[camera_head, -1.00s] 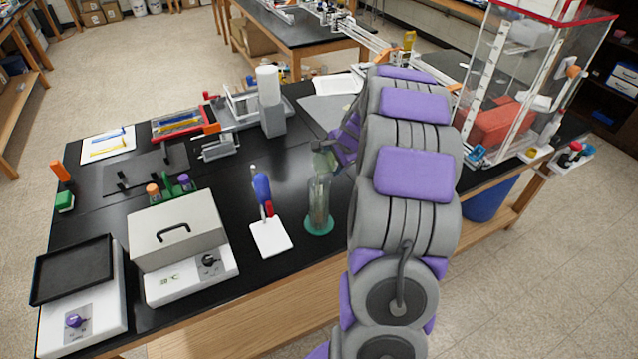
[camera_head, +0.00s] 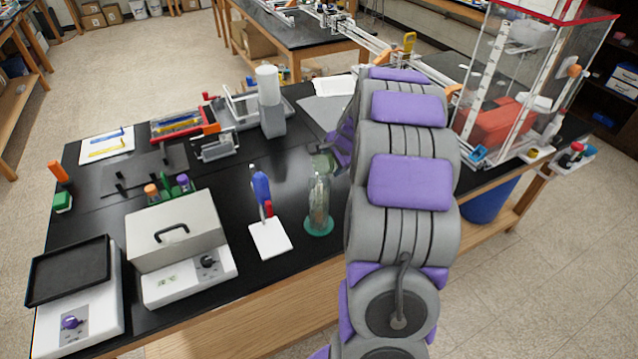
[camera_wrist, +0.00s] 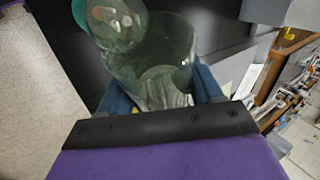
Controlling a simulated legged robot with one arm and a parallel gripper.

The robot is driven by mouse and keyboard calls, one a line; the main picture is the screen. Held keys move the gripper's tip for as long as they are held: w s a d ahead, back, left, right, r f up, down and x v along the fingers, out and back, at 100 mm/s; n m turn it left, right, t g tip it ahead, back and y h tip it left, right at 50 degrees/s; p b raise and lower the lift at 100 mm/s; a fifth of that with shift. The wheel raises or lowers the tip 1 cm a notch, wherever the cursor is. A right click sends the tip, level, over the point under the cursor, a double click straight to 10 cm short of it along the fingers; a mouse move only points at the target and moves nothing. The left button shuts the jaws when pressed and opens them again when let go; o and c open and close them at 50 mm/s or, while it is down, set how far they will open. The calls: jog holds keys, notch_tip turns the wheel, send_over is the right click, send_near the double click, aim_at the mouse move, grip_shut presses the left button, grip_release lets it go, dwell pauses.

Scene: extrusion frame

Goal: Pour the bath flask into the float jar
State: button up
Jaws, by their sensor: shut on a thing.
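The float jar (camera_head: 318,205) is a tall clear glass cylinder on a green base near the table's front edge, with something pale inside. The bath flask (camera_head: 321,163) is a greenish glass vessel at the jar's top, tilted toward it. My gripper is shut on the flask; in the wrist view its blue fingers (camera_wrist: 160,95) lie either side of the glass flask (camera_wrist: 155,60). The jar's round mouth (camera_wrist: 112,18) shows just beyond the flask's rim in that view. The arm hides part of the gripper in the head view. I cannot tell whether liquid is flowing.
A white stand with a blue and red tool (camera_head: 263,195) is just left of the jar. A grey lidded box on a white unit (camera_head: 175,235) and a black-topped hot plate (camera_head: 70,270) are further left. A clear tank (camera_head: 510,90) stands at the right.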

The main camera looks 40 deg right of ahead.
jog(key=shift+f+n+h, duration=0.3)
jog(key=shift+h, duration=0.4)
dwell(1.1)
jog(key=shift+a+r+h+p, duration=0.3)
jog(key=shift+r+h, duration=0.25)
jog(key=shift+h, duration=0.45)
dwell(0.9)
jog(key=shift+d+f+y+b, duration=0.2)
jog(key=shift+f+y+b, duration=0.35)
jog(key=shift+y, duration=0.35)
jog(key=shift+d+r+y+p, duration=0.1)
jog(key=shift+r+y+p, duration=0.25)
jog(key=shift+y, duration=0.45)
jog(key=shift+r+y+p, duration=0.2)
jog(key=shift+y+p, duration=0.1)
jog(key=shift+p, duration=0.1)
jog(key=shift+f, duration=0.1)
jog(key=shift+m, duration=0.4)
